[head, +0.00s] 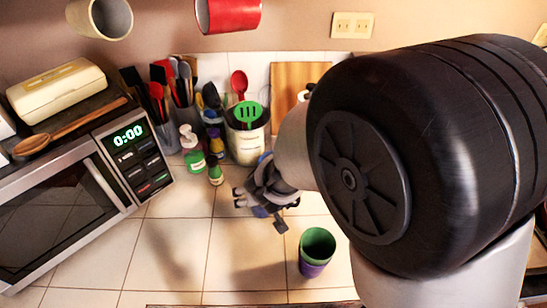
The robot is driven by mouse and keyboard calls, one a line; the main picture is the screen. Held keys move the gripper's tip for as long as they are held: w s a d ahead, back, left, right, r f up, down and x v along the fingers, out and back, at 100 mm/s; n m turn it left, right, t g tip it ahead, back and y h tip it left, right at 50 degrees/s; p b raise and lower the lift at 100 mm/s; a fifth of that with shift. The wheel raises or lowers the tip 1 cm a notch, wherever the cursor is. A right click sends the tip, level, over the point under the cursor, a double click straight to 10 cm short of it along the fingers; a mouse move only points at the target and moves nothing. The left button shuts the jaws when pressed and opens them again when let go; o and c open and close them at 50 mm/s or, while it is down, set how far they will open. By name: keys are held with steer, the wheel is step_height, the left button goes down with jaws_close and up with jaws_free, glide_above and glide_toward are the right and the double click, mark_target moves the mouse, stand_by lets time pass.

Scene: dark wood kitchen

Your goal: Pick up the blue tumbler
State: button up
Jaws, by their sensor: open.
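A tumbler (316,252), green inside and purple-blue on its lower outside, stands upright on the tiled counter near the front edge. No plainly all-blue tumbler shows. My gripper (260,211) is over the counter, up and to the left of this tumbler and apart from it. Its jaws are open, and I see nothing held between them. A small patch of blue (265,156) shows just behind my gripper; what it belongs to is mostly hidden.
A microwave (80,200) fills the left side. A wooden board (297,85) leans there. Counter left of the tumbler is clear. My arm hides the right.

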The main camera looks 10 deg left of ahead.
steer(key=shift+w+f, duration=0.15)
steer(key=shift+f, duration=0.2)
steer(key=shift+r, duration=0.1)
steer(key=shift+c, duration=0.2)
steer(key=c, duration=1.1)
